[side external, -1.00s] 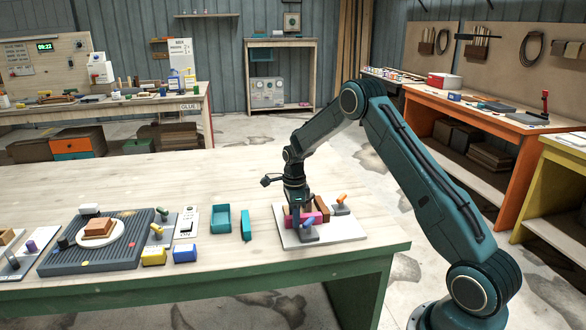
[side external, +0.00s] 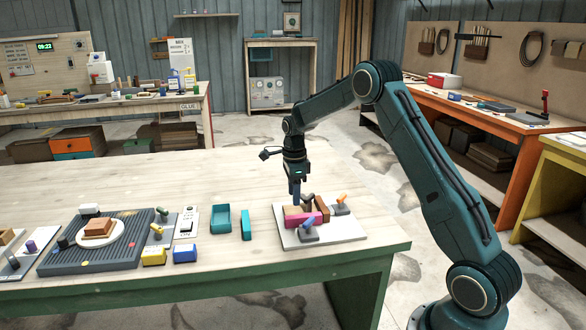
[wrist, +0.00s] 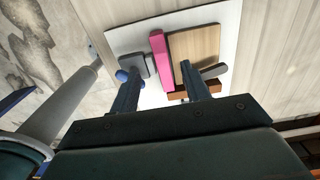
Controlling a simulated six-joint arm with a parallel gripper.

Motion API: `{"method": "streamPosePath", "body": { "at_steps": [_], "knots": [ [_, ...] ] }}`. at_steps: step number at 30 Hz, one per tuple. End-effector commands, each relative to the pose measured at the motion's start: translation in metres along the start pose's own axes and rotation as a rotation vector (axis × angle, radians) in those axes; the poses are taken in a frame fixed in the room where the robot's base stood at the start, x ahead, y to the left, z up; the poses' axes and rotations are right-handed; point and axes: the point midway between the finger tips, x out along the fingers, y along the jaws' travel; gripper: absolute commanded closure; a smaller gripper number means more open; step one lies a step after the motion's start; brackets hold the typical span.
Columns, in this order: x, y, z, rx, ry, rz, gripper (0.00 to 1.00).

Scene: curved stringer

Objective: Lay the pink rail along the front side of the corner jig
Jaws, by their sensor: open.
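The pink rail (side external: 309,219) lies on the white board at the near side of a pale wooden block (side external: 292,211). In the wrist view the pink rail (wrist: 160,58) runs along one edge of the wooden block (wrist: 199,52), seemingly touching it. A brown rail (side external: 322,208) stands at an adjoining side of the block and partly shows in the wrist view (wrist: 193,94). My gripper (side external: 296,203) is above the rail and block, open and empty. Its fingertips (wrist: 158,75) are wide apart in the wrist view, and the pink rail appears between them.
A teal tray (side external: 220,219) and teal bar (side external: 246,225) lie left. The rear tabletop is clear.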

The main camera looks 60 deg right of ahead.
Motion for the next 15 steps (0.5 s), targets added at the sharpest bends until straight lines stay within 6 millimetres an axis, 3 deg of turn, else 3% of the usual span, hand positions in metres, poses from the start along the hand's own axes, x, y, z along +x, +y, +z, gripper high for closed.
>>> {"method": "streamPosePath", "body": {
  "at_steps": [6,15],
  "knots": [
    [-0.035,0.0,0.001,-0.001,-0.001,-0.001,0.53],
    [-0.055,0.001,0.001,-0.002,0.0,0.002,0.53]
  ]
}}
